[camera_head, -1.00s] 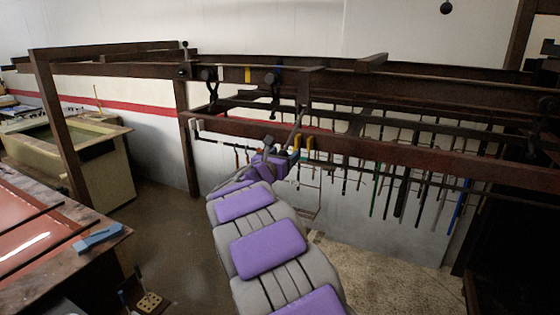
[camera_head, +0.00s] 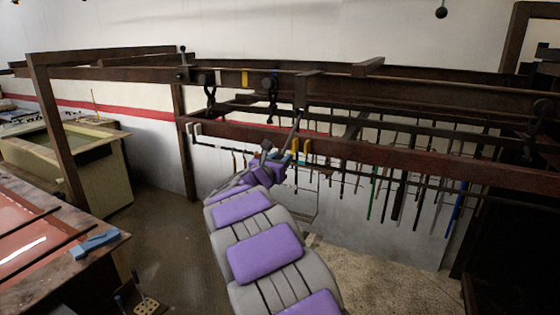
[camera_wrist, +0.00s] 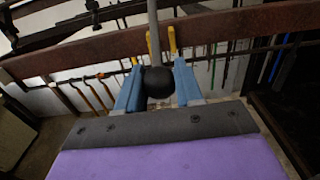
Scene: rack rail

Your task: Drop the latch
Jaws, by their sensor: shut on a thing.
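A dark lever with a round top stands upright on a small block (camera_head: 182,70) at the left end of the overhead rail (camera_head: 420,95); it may be the latch, but I cannot be sure. My gripper (camera_wrist: 158,85) is shut on a black ball knob (camera_wrist: 158,82), one blue finger on each side. The knob is at the lower end of a grey rod (camera_wrist: 153,30). In the head view the rod (camera_head: 296,126) hangs slanted from a bracket (camera_head: 306,92) on the rail. My arm hides part of the gripper and knob there.
Dark hooks (camera_head: 270,84) hang from the rail, with a yellow mark (camera_head: 244,77) between them. A lower brown beam (camera_head: 420,155) crosses behind the rod, with several tools hanging beyond. A bench with a blue block (camera_head: 94,243) stands at left.

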